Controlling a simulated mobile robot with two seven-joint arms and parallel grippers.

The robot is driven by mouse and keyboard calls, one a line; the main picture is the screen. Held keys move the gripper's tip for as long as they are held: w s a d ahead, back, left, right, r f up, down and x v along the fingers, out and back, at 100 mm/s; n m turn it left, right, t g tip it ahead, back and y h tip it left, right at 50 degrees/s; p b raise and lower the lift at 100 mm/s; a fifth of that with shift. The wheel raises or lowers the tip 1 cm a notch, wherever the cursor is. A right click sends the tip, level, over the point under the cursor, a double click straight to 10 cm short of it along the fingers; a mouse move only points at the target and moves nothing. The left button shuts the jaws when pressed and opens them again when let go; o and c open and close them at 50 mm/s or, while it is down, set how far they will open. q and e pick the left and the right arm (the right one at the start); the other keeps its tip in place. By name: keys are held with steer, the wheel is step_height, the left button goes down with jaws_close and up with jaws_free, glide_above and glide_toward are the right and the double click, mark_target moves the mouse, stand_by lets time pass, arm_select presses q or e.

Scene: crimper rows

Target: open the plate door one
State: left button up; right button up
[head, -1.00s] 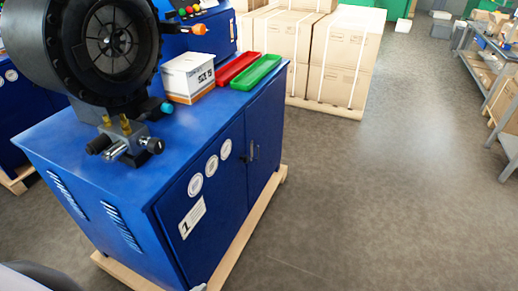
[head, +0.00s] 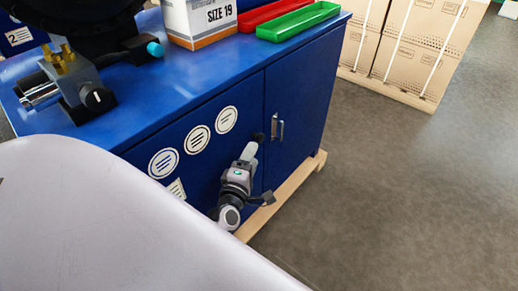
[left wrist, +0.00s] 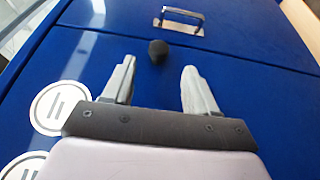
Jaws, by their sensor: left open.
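The blue cabinet door with the number plate (head: 177,189) is shut, its front flush with the cabinet. The plate is partly hidden behind a pale part of my own body. A black knob (head: 259,137) sits near the door's right upper edge; it also shows in the left wrist view (left wrist: 158,51). My left gripper (head: 250,151) is in front of this door, just below the knob. In the left wrist view the gripper (left wrist: 159,75) is open and empty, with the knob roughly centred between and just beyond its fingertips. My right gripper is not in view.
A second blue door (head: 300,105) with a silver handle (head: 277,128) adjoins on the right. Three round labels (head: 197,139) are on the door. A white box (head: 198,18), red tray (head: 270,14) and green tray (head: 298,20) stand on top. Grey floor (head: 390,190) is free at right.

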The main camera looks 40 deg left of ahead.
arm_select(q)
steer(key=x, duration=0.6)
steer(key=shift+w+b, duration=0.35)
steer(key=shift+b, duration=0.1)
steer(key=shift+a+r, duration=0.1)
